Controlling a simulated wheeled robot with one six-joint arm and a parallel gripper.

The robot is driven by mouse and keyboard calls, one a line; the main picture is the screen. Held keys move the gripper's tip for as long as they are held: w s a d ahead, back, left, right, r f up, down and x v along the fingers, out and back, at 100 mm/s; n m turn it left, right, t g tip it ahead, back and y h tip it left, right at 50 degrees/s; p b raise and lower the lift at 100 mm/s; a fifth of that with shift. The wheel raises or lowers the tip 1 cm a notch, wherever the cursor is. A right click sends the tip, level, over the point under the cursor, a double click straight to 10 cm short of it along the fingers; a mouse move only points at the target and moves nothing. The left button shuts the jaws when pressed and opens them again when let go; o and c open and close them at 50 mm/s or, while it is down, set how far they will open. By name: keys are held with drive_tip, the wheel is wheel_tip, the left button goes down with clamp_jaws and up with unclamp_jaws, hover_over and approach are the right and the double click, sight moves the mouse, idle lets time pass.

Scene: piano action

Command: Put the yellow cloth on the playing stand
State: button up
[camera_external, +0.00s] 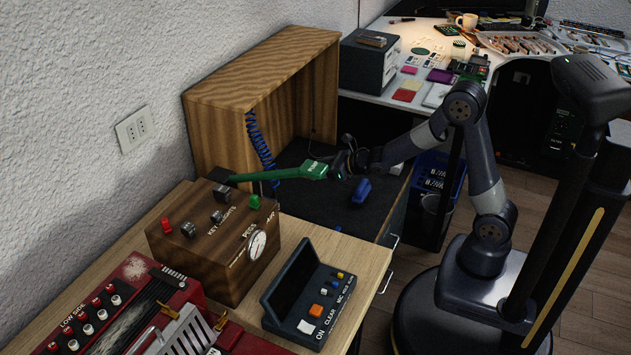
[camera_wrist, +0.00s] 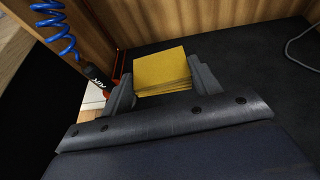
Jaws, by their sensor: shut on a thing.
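My gripper (camera_wrist: 160,88) is shut on the yellow cloth (camera_wrist: 160,68), a square, layered yellow stack between its two grey fingers in the wrist view. In the external view, my gripper (camera_external: 347,160) is over the dark work surface, at the open front of the wooden cabinet. The cloth cannot be made out there. I cannot tell from these frames which thing is the playing stand.
The wooden cabinet (camera_external: 230,100) stands around the back of the dark surface (camera_wrist: 240,70). A blue coiled hose (camera_external: 262,150) hangs at its left. A green tool (camera_external: 300,171) shows left of my gripper. A wooden control box (camera_external: 190,255) and dark button console (camera_external: 315,295) stand nearer.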

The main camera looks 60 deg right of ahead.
drive_tip(key=s+a+r+n+g+y+p, duration=0.1)
drive_tip(key=s+a+r+n+y+p, duration=0.2)
drive_tip(key=r+p, duration=1.4)
drive_tip(key=s+a+r+p, duration=0.2)
drive_tip(key=s+r+p, duration=0.3)
drive_tip(key=r+p, duration=1.2)
drive_tip(key=n+g+y+b, duration=0.8)
drive_tip(key=n+b, duration=0.2)
drive_tip(key=b, duration=1.5)
hover_over(366, 254)
wheel_tip(366, 254, down, 16)
drive_tip(key=f, duration=0.1)
wheel_tip(366, 254, down, 10)
drive_tip(key=b, duration=0.3)
drive_tip(key=shift+r+b, duration=0.25)
drive_tip(key=shift+b, duration=0.05)
drive_tip(key=shift+f, duration=0.15)
drive_tip(key=o, duration=1)
drive_tip(key=shift+c, duration=0.2)
